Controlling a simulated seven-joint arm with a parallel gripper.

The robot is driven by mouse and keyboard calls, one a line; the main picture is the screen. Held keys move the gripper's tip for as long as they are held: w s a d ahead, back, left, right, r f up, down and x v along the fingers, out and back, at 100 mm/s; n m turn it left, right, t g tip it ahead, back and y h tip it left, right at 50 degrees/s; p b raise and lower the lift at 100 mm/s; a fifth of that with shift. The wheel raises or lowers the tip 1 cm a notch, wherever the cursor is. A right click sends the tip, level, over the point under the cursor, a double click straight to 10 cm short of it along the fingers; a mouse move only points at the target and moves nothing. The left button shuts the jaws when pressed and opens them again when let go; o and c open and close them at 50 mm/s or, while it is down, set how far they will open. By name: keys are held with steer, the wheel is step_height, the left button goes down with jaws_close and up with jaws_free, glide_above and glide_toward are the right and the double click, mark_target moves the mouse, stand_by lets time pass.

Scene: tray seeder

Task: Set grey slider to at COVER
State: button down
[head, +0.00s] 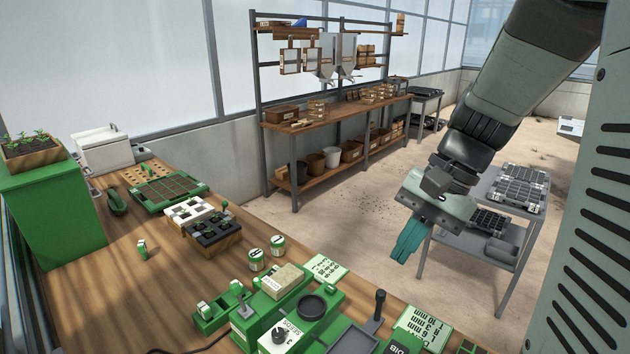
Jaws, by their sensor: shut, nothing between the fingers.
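My gripper (406,252) has teal fingers, shut and empty, pointing down. It hangs in the air right of the workbench, over the floor side, away from the controls. The green seeder (328,296) lies at the bottom of the head view, partly cut off. A small grey lever (240,290) stands at its left. A dark upright handle (378,304) on a grey plate stands at its right. I cannot tell for sure which is the grey slider, and no COVER mark is legible. My gripper touches neither.
A white box with a black knob (281,338) sits at the front. Two labelled tins (257,260) and printed cards (325,268) stand nearby. A black cell tray (212,236) and a green tray (167,190) lie farther left. A grey cart (484,240) stands behind my gripper.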

steer(key=w+d+f+m+t+y, duration=0.1)
steer(key=d+f+m+t+y, duration=0.2)
steer(key=d+f+m, duration=0.3)
steer(key=w+d+f+m+t+y, duration=0.1)
steer(key=d+f+m+t+y, duration=0.2)
steer(key=d+f+m, duration=0.3)
steer(key=w+d+f+m+t+y, duration=0.1)
steer(key=d+f+m+t+y, duration=0.2)
steer(key=f, duration=1.1)
steer(key=d+m+t, duration=0.2)
steer(key=d+m, duration=0.1)
steer(key=shift+w+f+m, duration=0.35)
steer(key=shift+m, duration=0.05)
steer(key=r+x, duration=0.1)
steer(key=x, duration=1.2)
steer(key=shift+w+a+f, duration=0.2)
steer(key=shift+w+a, duration=0.05)
steer(key=shift+a, duration=0.15)
steer(key=w+d+x, duration=0.1)
steer(key=x, duration=0.9)
steer(key=w+r+x, duration=0.1)
steer(key=x, duration=0.9)
steer(key=shift+w+r, duration=0.2)
steer(key=shift+w, duration=0.2)
steer(key=shift+d, duration=0.1)
